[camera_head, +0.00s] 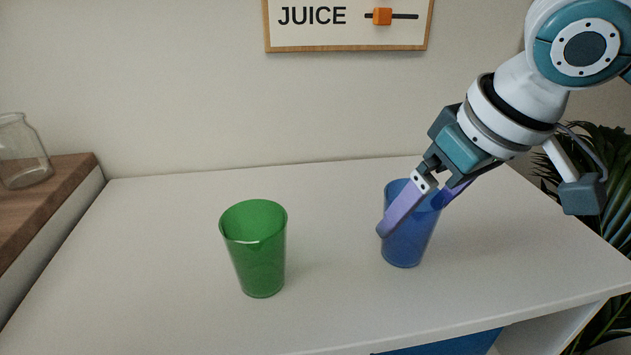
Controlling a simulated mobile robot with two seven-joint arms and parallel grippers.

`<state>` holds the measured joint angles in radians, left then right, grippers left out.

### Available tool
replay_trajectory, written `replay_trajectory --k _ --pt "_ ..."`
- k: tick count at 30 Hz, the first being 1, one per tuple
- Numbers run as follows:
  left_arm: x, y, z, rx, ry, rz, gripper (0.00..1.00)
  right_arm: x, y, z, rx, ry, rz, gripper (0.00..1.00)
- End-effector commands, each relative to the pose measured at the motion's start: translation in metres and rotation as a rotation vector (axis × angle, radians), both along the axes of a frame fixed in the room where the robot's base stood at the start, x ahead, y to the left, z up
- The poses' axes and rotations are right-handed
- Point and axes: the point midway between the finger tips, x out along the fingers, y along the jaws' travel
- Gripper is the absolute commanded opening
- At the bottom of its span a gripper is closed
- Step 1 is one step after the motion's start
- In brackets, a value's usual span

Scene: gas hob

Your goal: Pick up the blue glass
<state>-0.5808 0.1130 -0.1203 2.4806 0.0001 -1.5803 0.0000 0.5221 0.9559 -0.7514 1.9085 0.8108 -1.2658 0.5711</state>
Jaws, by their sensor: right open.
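A blue glass (408,245) stands upright on the right part of the white counter. My right gripper (412,213) reaches down from the upper right with its purple fingers parted. One finger is in front of the glass's left side and the other is at its upper right edge. The gripper hides part of the rim, and I cannot tell whether the fingers touch the glass. A green glass (256,250) stands upright to the left, apart from the gripper. My left gripper is out of view.
The white counter (160,270) is clear around the green glass and at its left. A clear jar (22,150) stands on a raised wooden surface (50,190) at the left. A plant (600,150) is beyond the right edge. A JUICE sign (348,25) hangs on the wall.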

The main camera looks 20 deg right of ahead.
Motion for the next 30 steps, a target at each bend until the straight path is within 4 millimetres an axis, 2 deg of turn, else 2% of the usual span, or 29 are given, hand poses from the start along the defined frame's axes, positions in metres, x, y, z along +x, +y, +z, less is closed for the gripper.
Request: replay_trajectory --k 1,6,14,30 --pt "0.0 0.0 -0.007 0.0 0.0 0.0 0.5 0.004 0.0 -0.012 0.001 0.001 -0.002 1.0" --pt "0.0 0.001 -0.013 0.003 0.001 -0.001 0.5 0.012 0.001 -0.029 0.0 -0.001 0.0 1.0" --pt "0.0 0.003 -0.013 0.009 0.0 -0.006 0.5 0.014 0.001 -0.03 -0.001 -0.001 0.002 1.0" --pt "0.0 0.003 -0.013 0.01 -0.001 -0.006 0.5 0.013 0.001 -0.03 -0.001 -0.001 0.002 0.39"
